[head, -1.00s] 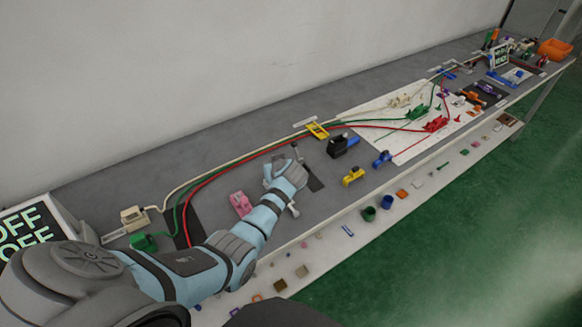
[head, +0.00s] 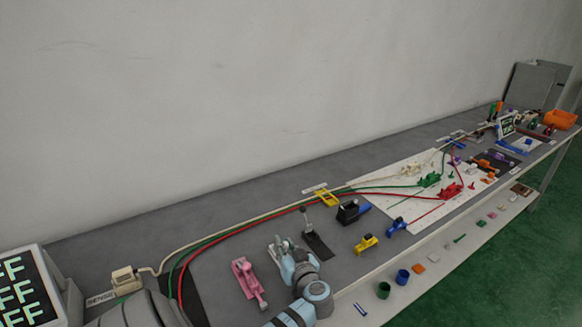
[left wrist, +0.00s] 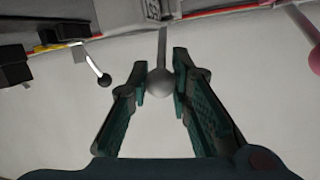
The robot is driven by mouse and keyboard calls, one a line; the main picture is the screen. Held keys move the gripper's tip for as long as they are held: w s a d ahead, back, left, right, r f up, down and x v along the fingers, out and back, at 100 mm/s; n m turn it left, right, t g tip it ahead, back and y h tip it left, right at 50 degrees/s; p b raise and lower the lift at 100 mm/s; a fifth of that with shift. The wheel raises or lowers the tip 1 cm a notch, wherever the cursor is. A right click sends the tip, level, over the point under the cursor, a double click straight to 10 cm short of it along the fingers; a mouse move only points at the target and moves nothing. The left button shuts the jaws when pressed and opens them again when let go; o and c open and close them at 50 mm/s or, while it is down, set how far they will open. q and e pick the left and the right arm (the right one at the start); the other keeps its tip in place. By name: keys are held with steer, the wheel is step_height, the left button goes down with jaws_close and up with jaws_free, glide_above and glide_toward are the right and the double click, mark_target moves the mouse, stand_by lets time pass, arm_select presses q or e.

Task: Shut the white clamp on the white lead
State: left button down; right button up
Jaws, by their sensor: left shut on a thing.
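A pale, white-looking clamp (head: 410,169) lies far off on the white board; it is too small to tell whether its handle is up or down. The white lead (head: 220,236) runs along the back of the bench from a white box (head: 125,279) towards that board. My left gripper (head: 276,246) is far from that clamp, between a pink clamp (head: 244,276) and a black-knobbed lever (head: 308,228). In the left wrist view its fingers (left wrist: 160,88) are shut on a grey ball knob (left wrist: 159,82) on a thin rod. My right gripper is not in view.
Green and red leads run beside the white one. A yellow clip (head: 327,198), a black block (head: 351,212), a yellow clamp (head: 366,244) and a blue clamp (head: 397,226) stand to the right. A lower shelf holds small loose parts. Bare bench lies behind the leads.

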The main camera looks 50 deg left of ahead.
arm_select(q)
steer(key=c, duration=1.4)
jaws_free()
steer(key=v, duration=1.2)
steer(key=shift+f, duration=0.1)
